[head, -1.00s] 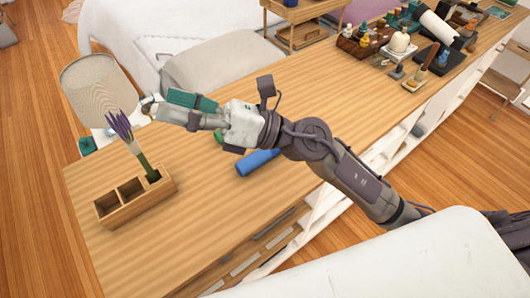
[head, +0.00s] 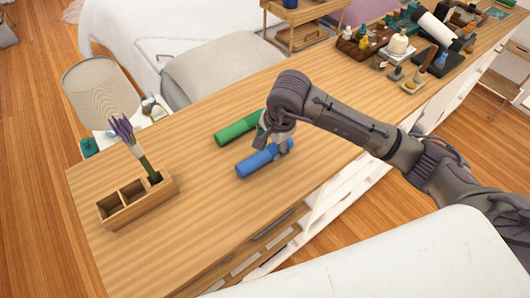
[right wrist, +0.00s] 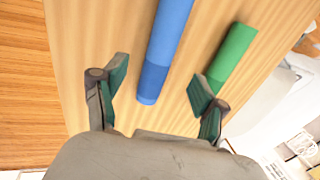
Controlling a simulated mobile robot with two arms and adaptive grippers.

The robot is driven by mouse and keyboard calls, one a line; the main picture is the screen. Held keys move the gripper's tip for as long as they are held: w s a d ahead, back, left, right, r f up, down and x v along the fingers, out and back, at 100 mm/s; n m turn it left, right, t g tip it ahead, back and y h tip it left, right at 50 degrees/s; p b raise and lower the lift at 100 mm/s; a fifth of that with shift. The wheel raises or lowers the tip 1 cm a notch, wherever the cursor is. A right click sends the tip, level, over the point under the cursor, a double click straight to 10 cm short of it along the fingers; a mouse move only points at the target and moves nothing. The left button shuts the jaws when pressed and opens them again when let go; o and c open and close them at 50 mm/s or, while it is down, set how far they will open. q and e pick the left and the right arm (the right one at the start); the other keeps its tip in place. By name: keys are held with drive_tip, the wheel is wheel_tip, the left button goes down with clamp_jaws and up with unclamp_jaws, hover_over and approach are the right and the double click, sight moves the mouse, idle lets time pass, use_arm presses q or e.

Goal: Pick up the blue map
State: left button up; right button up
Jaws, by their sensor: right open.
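The blue map (head: 258,163) is a rolled blue tube lying on the wooden desktop (head: 190,225). My right gripper (head: 278,146) points down over the right end of the blue map, and its arm hides part of that area. In the right wrist view the open gripper (right wrist: 157,78) has one finger on each side of the blue map (right wrist: 168,38), with gaps to both. Whether the fingertips reach the map's height is hard to tell. My left gripper is not in view.
A green roll (head: 236,130) lies beside the blue map, also close to one finger in the right wrist view (right wrist: 232,55). A wooden box (head: 140,205) with a purple flower stands at left. Bottles and trays crowd the far right. The front left desktop is clear.

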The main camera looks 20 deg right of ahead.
sight(265, 153)
drive_tip(key=shift+x, duration=0.9)
drive_tip(key=p+x, duration=0.2)
drive_tip(key=x, duration=0.2)
drive_tip(key=shift+w+a+f, duration=0.1)
drive_tip(key=shift+a+f, duration=0.05)
drive_tip(key=shift+f, duration=0.55)
drive_tip(key=shift+w, duration=0.1)
drive_tip(key=c, duration=1.2)
